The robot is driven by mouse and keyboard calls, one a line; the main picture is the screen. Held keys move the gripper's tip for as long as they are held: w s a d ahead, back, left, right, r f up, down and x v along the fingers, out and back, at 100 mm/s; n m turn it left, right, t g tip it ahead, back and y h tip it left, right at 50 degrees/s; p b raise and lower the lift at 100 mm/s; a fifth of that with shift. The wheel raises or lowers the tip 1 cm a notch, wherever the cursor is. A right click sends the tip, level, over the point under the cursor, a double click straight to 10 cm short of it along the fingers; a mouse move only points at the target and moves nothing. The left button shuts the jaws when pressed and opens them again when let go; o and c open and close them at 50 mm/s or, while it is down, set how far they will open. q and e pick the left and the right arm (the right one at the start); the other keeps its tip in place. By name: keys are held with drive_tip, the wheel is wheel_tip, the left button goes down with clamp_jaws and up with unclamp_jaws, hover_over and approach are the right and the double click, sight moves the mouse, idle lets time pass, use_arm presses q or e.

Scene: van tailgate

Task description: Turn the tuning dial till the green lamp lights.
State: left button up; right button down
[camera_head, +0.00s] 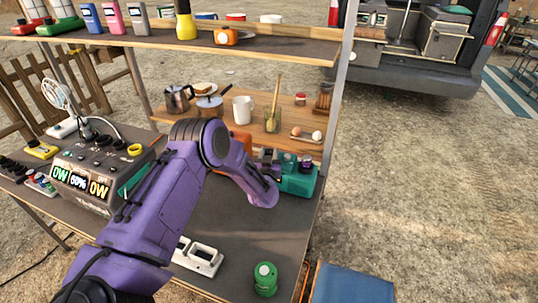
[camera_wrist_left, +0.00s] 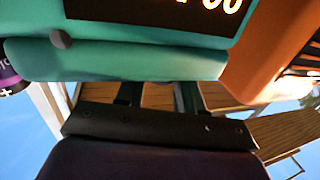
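A teal radio-like unit (camera_head: 300,180) stands at the right end of the dark table. In the left wrist view its teal body (camera_wrist_left: 120,62) fills the upper part, with a dark display showing orange digits (camera_wrist_left: 222,4) and a small grey round knob or button (camera_wrist_left: 61,40). My left gripper (camera_head: 270,160) is close against the unit, partly hidden by my purple arm. In the wrist view its two fingers (camera_wrist_left: 158,95) stand apart, and their tips are hidden behind the teal body. I cannot make out the tuning dial or a lit green lamp. My right gripper is not in view.
A power station (camera_head: 100,175) with lit readouts stands at left. A white socket strip (camera_head: 198,257) and a green canister (camera_head: 265,279) are at the front. A wooden shelf (camera_head: 225,118) with a mug, jar and eggs lies behind. A blue box (camera_head: 350,286) stands beside the table.

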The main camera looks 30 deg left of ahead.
use_arm(q)
drive_tip(key=m+h+b, duration=0.1)
drive_tip(key=h, duration=0.1)
drive_tip(key=m+t+h, duration=0.1)
drive_tip(key=shift+a+f+m+t+h+b, duration=0.2)
drive_tip(key=shift+m+t+h+b, duration=0.1)
drive_tip(key=shift+m+h+b, duration=0.1)
drive_tip(key=shift+s+r+m+h, duration=0.1)
drive_tip(key=shift+m+h, duration=0.3)
drive_tip(key=shift+h, duration=0.2)
drive_tip(key=o, duration=1)
drive_tip(key=shift+o, duration=0.2)
drive_tip(key=shift+s, duration=0.1)
drive_tip(key=s+d+b, duration=0.1)
drive_tip(key=s+b, duration=0.1)
drive_tip(key=s, duration=0.8)
drive_tip(key=shift+d, duration=0.4)
